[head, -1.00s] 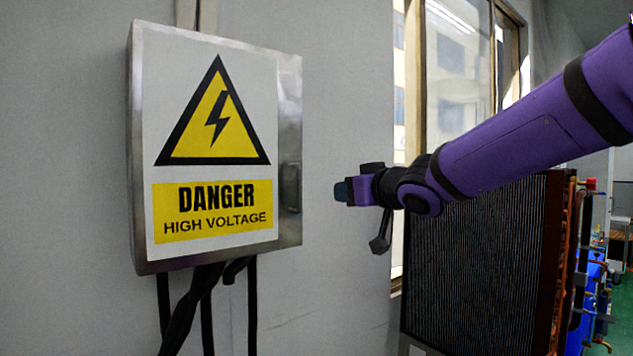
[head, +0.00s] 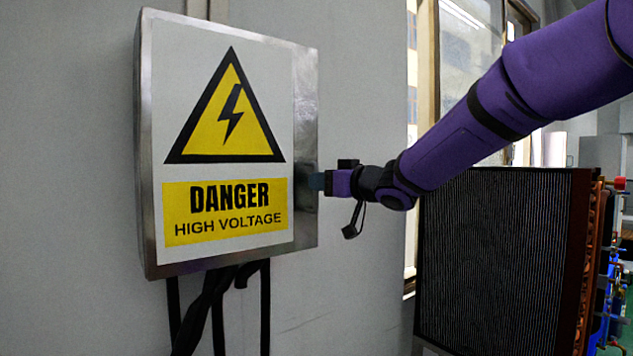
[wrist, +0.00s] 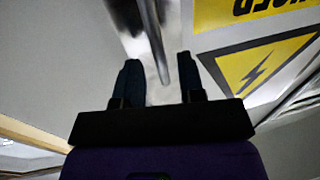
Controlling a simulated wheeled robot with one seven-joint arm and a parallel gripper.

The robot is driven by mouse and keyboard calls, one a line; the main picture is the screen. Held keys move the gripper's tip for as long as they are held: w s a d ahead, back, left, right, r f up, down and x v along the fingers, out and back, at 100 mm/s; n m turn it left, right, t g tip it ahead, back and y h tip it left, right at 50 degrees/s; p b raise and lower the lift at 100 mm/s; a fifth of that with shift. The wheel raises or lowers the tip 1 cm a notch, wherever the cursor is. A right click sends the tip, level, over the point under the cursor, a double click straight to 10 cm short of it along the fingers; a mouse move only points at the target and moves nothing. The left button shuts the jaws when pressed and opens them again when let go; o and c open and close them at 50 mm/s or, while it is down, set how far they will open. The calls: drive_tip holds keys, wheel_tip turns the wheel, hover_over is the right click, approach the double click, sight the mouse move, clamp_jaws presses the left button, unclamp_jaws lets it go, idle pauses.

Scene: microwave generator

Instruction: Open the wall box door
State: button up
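The wall box (head: 306,100) is a grey metal cabinet on the wall, with a yellow danger sign on its door. The door looks shut in the head view. Its handle (head: 305,188) is at the right edge of the door, partly hidden by my gripper (head: 317,181). In the wrist view, my gripper (wrist: 158,75) is open, with its two dark fingers apart. The metal handle bar (wrist: 155,45) reaches down between the fingers, with gaps visible on both sides. The sign (wrist: 262,65) appears upside down at the right there.
Black cables (head: 215,310) hang below the box. The wall between box and window is bare.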

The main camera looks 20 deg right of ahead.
drive_tip(key=shift+x, duration=1.25)
drive_tip(key=shift+c, duration=0.4)
clamp_jaws()
drive_tip(key=shift+s, duration=0.15)
